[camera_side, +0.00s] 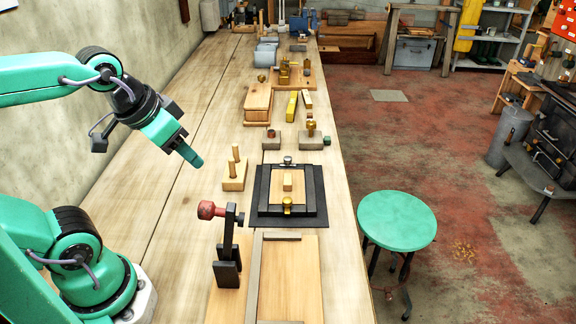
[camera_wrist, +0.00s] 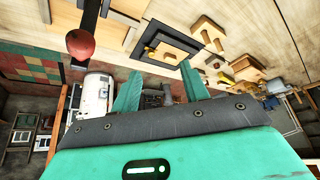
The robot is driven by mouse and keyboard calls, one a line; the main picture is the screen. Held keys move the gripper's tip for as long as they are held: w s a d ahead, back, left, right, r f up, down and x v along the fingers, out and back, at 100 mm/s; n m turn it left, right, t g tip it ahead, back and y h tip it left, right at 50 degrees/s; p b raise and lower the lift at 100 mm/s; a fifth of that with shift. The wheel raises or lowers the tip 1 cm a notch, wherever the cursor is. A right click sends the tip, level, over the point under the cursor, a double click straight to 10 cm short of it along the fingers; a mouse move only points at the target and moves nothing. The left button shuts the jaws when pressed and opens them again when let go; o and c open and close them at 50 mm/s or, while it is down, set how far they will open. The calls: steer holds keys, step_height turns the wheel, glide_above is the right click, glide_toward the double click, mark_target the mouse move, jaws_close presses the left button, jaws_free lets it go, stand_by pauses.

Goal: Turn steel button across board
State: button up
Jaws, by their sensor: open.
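A black frame (camera_side: 260,185) lies flat on the bench and holds a pale wooden board (camera_side: 274,178) with a small wooden block (camera_side: 288,181) on it. The steel button (camera_side: 288,160) is at the frame's far side; whether it lies across the board is too small to tell. A brass button (camera_side: 287,203) is at the near side. My gripper (camera_side: 190,156) is open and empty, in the air to the left of the frame. In the wrist view, my gripper (camera_wrist: 160,85) shows both fingers apart, with the frame (camera_wrist: 172,38) beyond them; the steel button is not clear there.
A dark upright clamp with a red knob (camera_side: 208,210) stands near the frame's front left. A block with two wooden pegs (camera_side: 234,178) sits left of the frame. Bare bench (camera_side: 165,215) lies between my arm and these things.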

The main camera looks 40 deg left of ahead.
steer(key=w+a+r+m+g, duration=0.1)
steer(key=w+r+m+g, duration=0.15)
steer(key=w, duration=0.65)
steer(key=m+g, duration=0.4)
steer(key=m, duration=0.4)
glide_above(288, 157)
steer(key=shift+t, duration=0.25)
step_height(288, 157, down, 15)
steer(key=shift+f, duration=0.15)
steer(key=shift+w+a+f, duration=0.1)
steer(key=shift+w+f, duration=0.05)
steer(key=shift+f, duration=0.15)
steer(key=shift+f, duration=0.15)
steer(key=shift+s+f, duration=0.2)
steer(key=shift+f, duration=3.55)
